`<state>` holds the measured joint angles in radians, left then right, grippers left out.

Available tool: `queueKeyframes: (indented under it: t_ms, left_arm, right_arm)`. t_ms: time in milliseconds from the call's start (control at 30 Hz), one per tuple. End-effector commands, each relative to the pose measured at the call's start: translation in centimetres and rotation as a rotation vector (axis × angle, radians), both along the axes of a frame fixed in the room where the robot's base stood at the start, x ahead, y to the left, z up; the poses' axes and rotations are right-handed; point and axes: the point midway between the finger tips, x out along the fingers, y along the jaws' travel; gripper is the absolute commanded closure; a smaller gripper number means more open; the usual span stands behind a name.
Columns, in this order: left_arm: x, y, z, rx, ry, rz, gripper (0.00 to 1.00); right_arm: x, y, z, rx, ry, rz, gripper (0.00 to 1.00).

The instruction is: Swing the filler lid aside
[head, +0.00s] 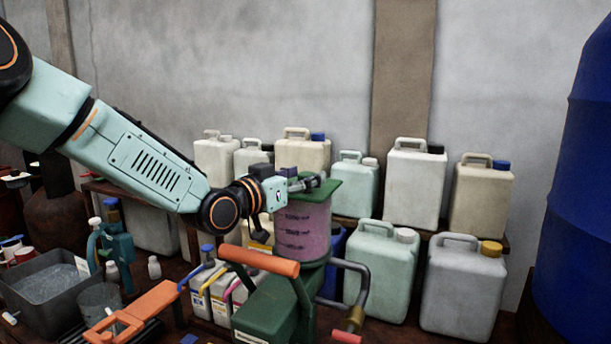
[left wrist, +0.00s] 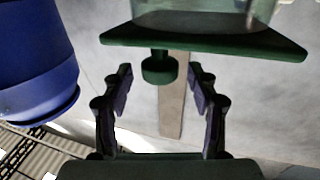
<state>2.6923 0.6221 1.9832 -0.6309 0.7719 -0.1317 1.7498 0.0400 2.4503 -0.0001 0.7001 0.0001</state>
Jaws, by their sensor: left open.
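The filler lid (head: 323,191) is a flat green plate on top of a clear vat (head: 300,232) holding pink contents. In the left wrist view the picture is upside down; the lid (left wrist: 215,42) crosses the top, with a round green knob (left wrist: 159,68) standing out from it. My left gripper (head: 305,183) is at the lid's top, coming from the left. In the left wrist view the gripper (left wrist: 160,85) is open, with the knob between its fingertips and a gap on each side. My right gripper is not in view.
A green machine body (head: 275,310) with an orange handle (head: 258,260) and a grey crank (head: 356,290) stands in front of the vat. Several jerrycans (head: 415,185) stand behind and to the right. A large blue drum (head: 580,200) is at the far right; a grey tray (head: 45,300) is at left.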

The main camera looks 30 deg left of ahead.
Motion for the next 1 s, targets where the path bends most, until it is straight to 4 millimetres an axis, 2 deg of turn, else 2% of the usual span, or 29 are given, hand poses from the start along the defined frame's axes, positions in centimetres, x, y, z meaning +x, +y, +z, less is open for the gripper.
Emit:
queueKeyframes:
  t_ms: [200, 500, 1000]
  left_arm:
    - [1.17, -0.3, -0.06, 0.0, 0.002, -0.002, 0.41]
    - [1.28, -0.33, -0.01, -0.001, 0.0, -0.002, 0.41]
    - [1.26, -0.33, -0.06, -0.001, 0.001, -0.002, 0.83]
  right_arm:
    - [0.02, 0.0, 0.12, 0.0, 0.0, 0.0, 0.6]
    - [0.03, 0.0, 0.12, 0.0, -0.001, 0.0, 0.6]
    - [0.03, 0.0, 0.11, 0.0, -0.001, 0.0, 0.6]
